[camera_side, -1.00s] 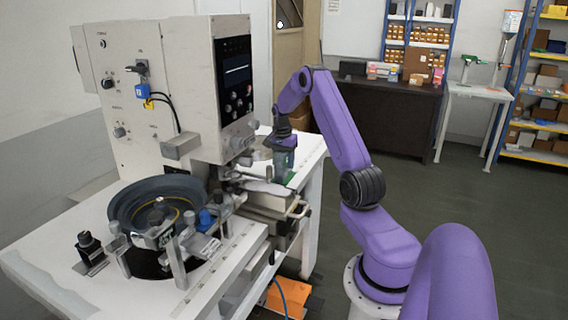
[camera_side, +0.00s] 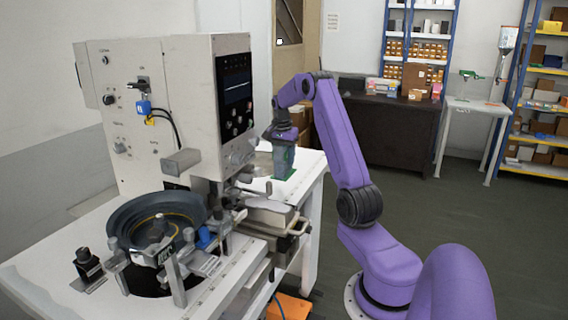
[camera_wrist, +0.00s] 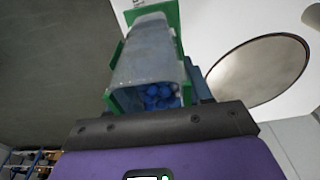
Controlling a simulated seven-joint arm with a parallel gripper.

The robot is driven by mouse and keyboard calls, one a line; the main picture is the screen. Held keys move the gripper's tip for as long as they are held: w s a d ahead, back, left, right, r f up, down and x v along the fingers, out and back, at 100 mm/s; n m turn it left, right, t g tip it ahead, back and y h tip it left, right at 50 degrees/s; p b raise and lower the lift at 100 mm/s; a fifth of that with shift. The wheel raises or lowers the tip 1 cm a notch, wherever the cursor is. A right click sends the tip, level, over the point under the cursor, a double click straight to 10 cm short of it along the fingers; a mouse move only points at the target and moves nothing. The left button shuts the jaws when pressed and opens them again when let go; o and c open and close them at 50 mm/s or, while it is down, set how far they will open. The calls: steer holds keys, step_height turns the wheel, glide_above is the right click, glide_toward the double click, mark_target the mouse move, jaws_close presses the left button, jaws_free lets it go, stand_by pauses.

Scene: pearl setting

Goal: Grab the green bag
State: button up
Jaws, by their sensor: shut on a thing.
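My gripper (camera_side: 284,158) points down over the back right of the white table, beside the machine. It is shut on the green bag (camera_side: 286,173), whose green lower edge shows under the fingers in the side view. In the wrist view, the bag (camera_wrist: 150,60) is a dull, greyish container with green edges and several blue bead-like pieces in its open end. It sits straight in front of my gripper's dark mount. The fingertips are mostly hidden by the bag. I cannot tell whether its bottom touches the table.
A tall beige machine (camera_side: 165,100) stands just left of my gripper, with a dark round bowl (camera_side: 157,222) in front. A metal block (camera_side: 270,212) lies near the table's right edge. The white table (camera_side: 312,165) has clear room around my gripper. A round flat surface (camera_wrist: 258,70) shows in the wrist view.

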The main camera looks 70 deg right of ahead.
steer(key=shift+r, duration=0.95)
steer(key=shift+r, duration=0.1)
